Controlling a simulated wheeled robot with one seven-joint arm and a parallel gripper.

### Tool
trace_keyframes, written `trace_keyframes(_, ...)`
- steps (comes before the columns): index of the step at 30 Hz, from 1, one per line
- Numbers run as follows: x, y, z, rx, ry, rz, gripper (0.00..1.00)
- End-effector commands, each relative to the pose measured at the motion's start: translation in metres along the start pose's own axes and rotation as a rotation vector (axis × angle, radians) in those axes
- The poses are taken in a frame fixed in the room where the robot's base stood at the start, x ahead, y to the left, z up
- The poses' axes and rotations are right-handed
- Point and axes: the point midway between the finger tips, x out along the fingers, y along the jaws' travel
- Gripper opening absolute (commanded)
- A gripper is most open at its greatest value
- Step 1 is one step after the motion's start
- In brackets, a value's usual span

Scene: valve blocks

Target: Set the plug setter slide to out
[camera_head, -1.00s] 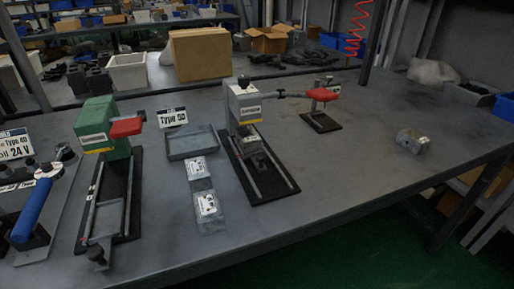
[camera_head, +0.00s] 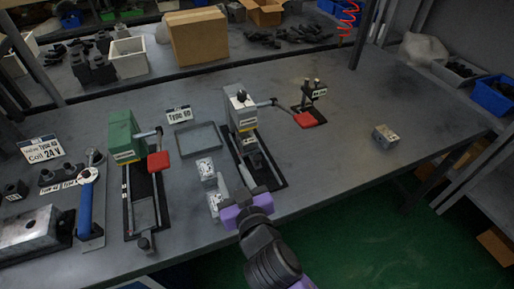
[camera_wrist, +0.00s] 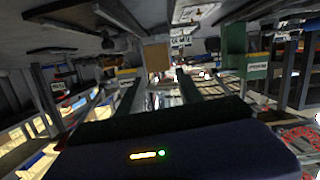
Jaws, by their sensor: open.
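Two bench presses with rail bases stand on the grey table. I cannot read their labels well enough to tell which is the plug setter. The green press (camera_head: 122,136) is at left, with a red lever and a carriage with a front knob (camera_head: 146,243) at the near end of its rails. The grey press (camera_head: 241,112) is at centre, with a red-ended lever. My gripper (camera_head: 247,194) is at the near end of the grey press's base, partly hiding its rails. In the wrist view my gripper (camera_wrist: 160,88) has its two fingers apart, with nothing between them.
Grey-white blocks (camera_head: 207,170) and a shallow tray (camera_head: 193,138) lie between the presses. A small dark stand (camera_head: 312,95) and a metal block (camera_head: 385,137) are at right. A blue-handled tool (camera_head: 85,210) is at left. The table's right part is mostly clear.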

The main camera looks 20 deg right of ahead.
Motion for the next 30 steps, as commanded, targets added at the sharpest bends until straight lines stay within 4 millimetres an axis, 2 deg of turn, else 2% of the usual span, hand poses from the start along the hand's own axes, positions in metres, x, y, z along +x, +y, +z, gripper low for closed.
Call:
trace_keyframes(1,0.01,0.004,-0.015,0.023,-0.021,0.046,0.43)
trace_keyframes(2,0.015,0.008,-0.015,0.039,-0.041,0.08,0.43)
trace_keyframes(5,0.023,0.028,0.003,0.084,-0.106,0.192,0.43)
trace_keyframes(7,0.02,0.043,0.02,0.109,-0.15,0.259,0.43)
trace_keyframes(10,0.015,0.056,0.033,0.148,-0.184,0.327,0.43)
trace_keyframes(13,0.013,0.062,0.038,0.186,-0.198,0.354,0.43)
trace_keyframes(16,0.02,0.064,0.038,0.197,-0.195,0.354,0.43)
trace_keyframes(30,0.078,0.084,0.052,0.194,-0.195,0.351,0.43)
